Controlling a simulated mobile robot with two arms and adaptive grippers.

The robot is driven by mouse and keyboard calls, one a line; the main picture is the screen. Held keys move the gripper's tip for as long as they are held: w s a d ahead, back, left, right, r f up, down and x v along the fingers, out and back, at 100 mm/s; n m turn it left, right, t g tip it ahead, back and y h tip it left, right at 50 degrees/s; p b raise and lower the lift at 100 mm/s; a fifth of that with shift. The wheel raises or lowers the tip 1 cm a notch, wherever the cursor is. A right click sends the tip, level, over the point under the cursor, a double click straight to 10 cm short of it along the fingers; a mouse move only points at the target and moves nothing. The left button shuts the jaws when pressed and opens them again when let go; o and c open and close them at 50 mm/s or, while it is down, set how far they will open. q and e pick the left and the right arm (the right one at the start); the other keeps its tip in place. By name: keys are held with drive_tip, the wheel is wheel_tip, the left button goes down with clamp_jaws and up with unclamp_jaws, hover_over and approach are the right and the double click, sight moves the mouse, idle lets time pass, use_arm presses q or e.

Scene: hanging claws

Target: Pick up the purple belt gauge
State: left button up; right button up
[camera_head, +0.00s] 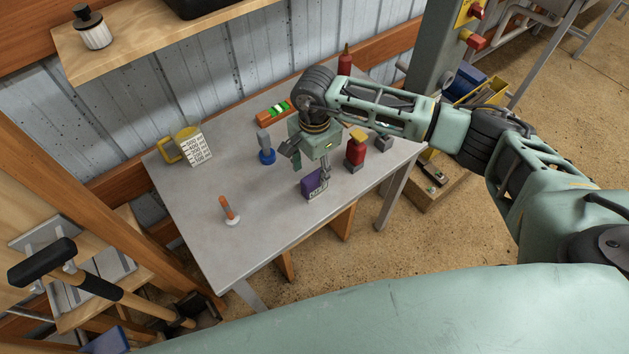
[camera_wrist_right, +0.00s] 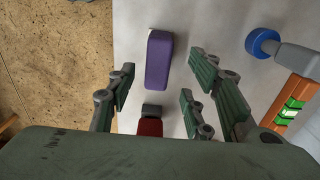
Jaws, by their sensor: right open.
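The purple belt gauge (camera_head: 313,184) stands upright near the front edge of the grey table, with a pale scale on its lower face. In the right wrist view the purple belt gauge (camera_wrist_right: 159,60) shows from above, beyond the fingertips and roughly between their lines. My right gripper (camera_head: 309,163) is open and empty, pointing down above and just behind the gauge, partly covering it. In the wrist view the right gripper (camera_wrist_right: 157,85) has its fingers spread wide apart. I cannot tell the exact height gap. My left gripper is not in view.
The red bottle is close to the right gripper.

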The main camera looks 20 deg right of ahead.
sight(314, 176)
drive_tip(key=shift+s+a+f+p, duration=0.15)
drive_tip(key=shift+f+p, duration=0.35)
drive_tip(key=shift+f, duration=1.5)
drive_tip(key=shift+c, duration=0.6)
clamp_jaws()
